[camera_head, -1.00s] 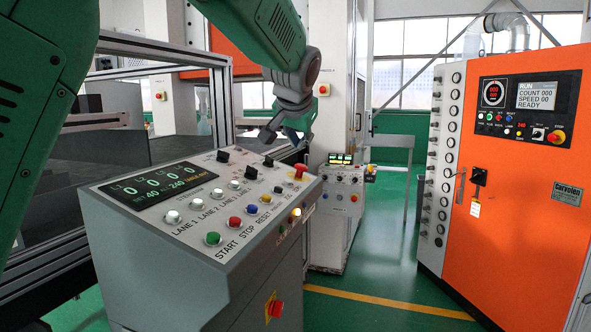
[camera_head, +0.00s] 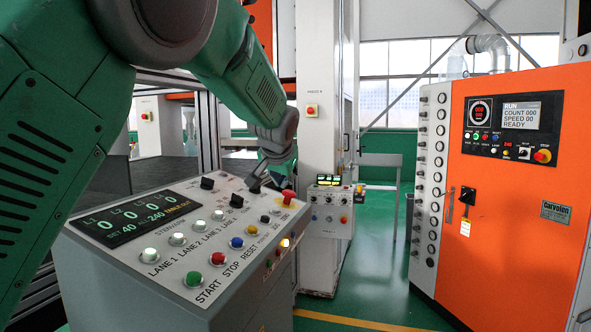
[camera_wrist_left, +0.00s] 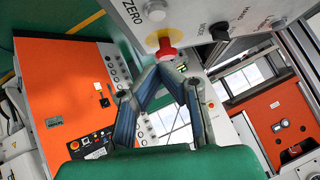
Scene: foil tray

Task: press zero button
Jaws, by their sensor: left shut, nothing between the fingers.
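The grey-white control panel (camera_head: 135,245) stands in front of me. In the left wrist view, a pale round button (camera_wrist_left: 155,11) sits beside the label ZERO at the top of the picture, partly cut by its edge. A red mushroom knob (camera_wrist_left: 166,47) on a yellow base lies between that button and my fingertips. The same red knob (camera_head: 289,197) shows at the panel's far right corner in the head view. My left gripper (camera_head: 283,183) is low near that corner. Its fingers (camera_wrist_left: 163,70) are shut and empty, apart from the ZERO button. My right gripper is not seen.
Black selector switches (camera_head: 254,186) stick up near my left gripper. START, STOP and RESET buttons (camera_head: 218,258) line the panel's near edge. A smaller control box (camera_head: 328,208) stands behind. An orange cabinet (camera_head: 500,200) is at the right, with open green floor between.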

